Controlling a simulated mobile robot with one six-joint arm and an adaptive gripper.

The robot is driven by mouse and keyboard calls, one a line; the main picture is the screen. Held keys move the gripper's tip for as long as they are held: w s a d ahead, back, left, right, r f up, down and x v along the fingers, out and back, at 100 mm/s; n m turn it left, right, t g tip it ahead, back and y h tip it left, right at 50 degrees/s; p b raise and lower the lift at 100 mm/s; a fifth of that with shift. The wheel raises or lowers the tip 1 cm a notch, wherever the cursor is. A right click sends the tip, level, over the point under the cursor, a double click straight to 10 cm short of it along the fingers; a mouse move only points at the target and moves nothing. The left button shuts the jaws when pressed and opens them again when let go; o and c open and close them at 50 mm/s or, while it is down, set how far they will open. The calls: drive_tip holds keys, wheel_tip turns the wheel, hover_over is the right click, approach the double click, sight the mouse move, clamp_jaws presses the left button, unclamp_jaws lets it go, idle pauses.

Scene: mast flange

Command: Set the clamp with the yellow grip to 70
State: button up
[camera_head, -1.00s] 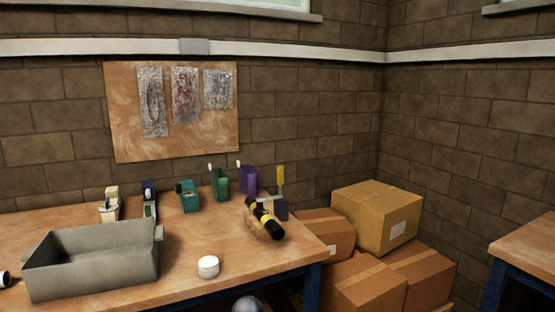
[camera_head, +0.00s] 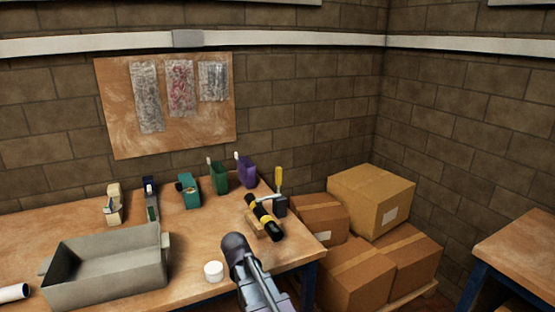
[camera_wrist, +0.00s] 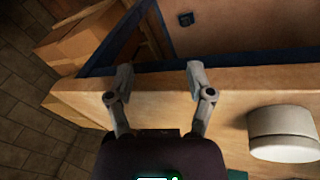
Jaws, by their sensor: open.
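A clamp with an upright yellow grip (camera_head: 278,180) stands near the back right corner of the wooden workbench. Its dark grey body is partly behind a black and yellow cylinder (camera_head: 266,220). Any scale or setting on it is too small to read. My arm reaches in from the bottom of the head view, in front of the clamp and apart from it. In the wrist view my gripper (camera_wrist: 159,80) is open and empty, its two fingers apart over the bench edge. The clamp does not show in the wrist view.
A white round jar (camera_head: 213,271) stands left of my arm, and also shows in the wrist view (camera_wrist: 283,134). A grey bin (camera_head: 105,275) is at the left. Small coloured holders, including a purple one (camera_head: 246,172), line the back. Cardboard boxes (camera_head: 370,200) are piled beyond the right edge.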

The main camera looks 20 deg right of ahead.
drive_tip(key=w+d+r+m+h+p, duration=0.1)
drive_tip(key=w+d+r+m+h, duration=0.35)
drive_tip(key=w, duration=0.45)
drive_tip(key=w+d+r+m+h+p, duration=0.1)
drive_tip(key=w+d+r+m+h, duration=0.25)
drive_tip(key=w+r, duration=0.45)
drive_tip(key=m+h, duration=0.6)
approach(276, 170)
drive_tip(key=a, duration=0.3)
drive_tip(key=shift+d+f+h, duration=0.15)
drive_tip(key=shift+f+h, duration=0.1)
drive_tip(key=shift+h, duration=0.05)
drive_tip(key=d, duration=1.4)
drive_tip(key=shift+w, duration=0.2)
clamp_jaws()
